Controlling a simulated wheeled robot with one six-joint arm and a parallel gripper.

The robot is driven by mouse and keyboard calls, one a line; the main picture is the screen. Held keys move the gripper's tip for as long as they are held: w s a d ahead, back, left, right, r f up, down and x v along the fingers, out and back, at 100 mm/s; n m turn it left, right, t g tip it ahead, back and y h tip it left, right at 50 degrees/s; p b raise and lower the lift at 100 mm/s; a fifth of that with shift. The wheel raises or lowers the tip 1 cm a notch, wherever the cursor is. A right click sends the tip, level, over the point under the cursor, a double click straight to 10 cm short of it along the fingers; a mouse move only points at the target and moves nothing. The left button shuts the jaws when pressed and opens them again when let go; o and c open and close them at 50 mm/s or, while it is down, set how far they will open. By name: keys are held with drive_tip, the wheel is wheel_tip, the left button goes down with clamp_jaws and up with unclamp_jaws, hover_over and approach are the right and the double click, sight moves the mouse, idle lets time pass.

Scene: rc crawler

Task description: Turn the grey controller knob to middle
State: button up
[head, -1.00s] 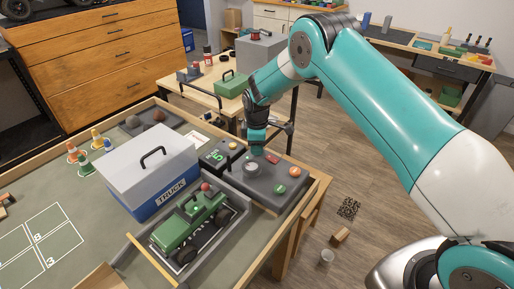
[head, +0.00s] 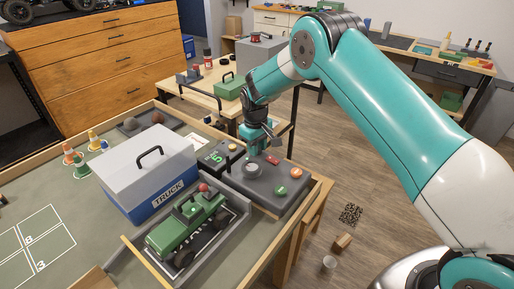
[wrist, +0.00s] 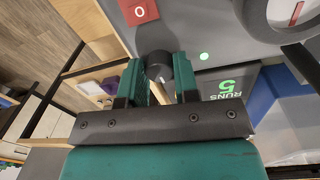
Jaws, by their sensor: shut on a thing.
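The grey controller (head: 262,190) is a dark box at the right end of the near table. The wrist view shows part of its grey face (wrist: 215,22). The dark grey knob (wrist: 157,66) sticks up from it, with a small pale mark on its side. My gripper (wrist: 161,68) has its two teal fingers on either side of the knob, shut on it. In the head view my gripper (head: 258,147) is at the controller's far edge and hides the knob. I cannot tell the knob's exact setting.
A red O switch (wrist: 139,10), a lit green lamp (wrist: 204,56) and a round dial (wrist: 292,14) are close to the knob. The RUNS 5 display (head: 215,157) stands beside the controller. The TRUCK box (head: 150,172) and green crawler (head: 187,226) are left.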

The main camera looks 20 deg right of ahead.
drive_tip(key=shift+w+r+m, duration=0.1)
drive_tip(key=shift+m, duration=0.2)
drive_tip(key=o, duration=0.9)
drive_tip(key=r, duration=0.5)
drive_tip(key=r+b, duration=0.1)
drive_tip(key=r, duration=1.1)
drive_tip(key=shift+s+a+r+b, duration=0.15)
drive_tip(key=shift+s+a+b, duration=0.05)
drive_tip(key=shift+a+b, duration=0.1)
drive_tip(key=shift+r, duration=0.1)
drive_tip(key=s+a+r+n+y, duration=0.1)
drive_tip(key=s+r, duration=0.3)
drive_tip(key=s, duration=0.4)
drive_tip(key=s+a+r+y, duration=0.1)
drive_tip(key=s+r, duration=0.3)
drive_tip(key=s, duration=0.5)
drive_tip(key=s+y, duration=0.1)
drive_tip(key=s, duration=0.6)
drive_tip(key=s+a+p, duration=0.1)
drive_tip(key=s, duration=0.6)
drive_tip(key=s+a+n+y, duration=0.1)
drive_tip(key=s, duration=0.7)
drive_tip(key=shift+f+y, duration=0.1)
drive_tip(key=shift+y, duration=0.2)
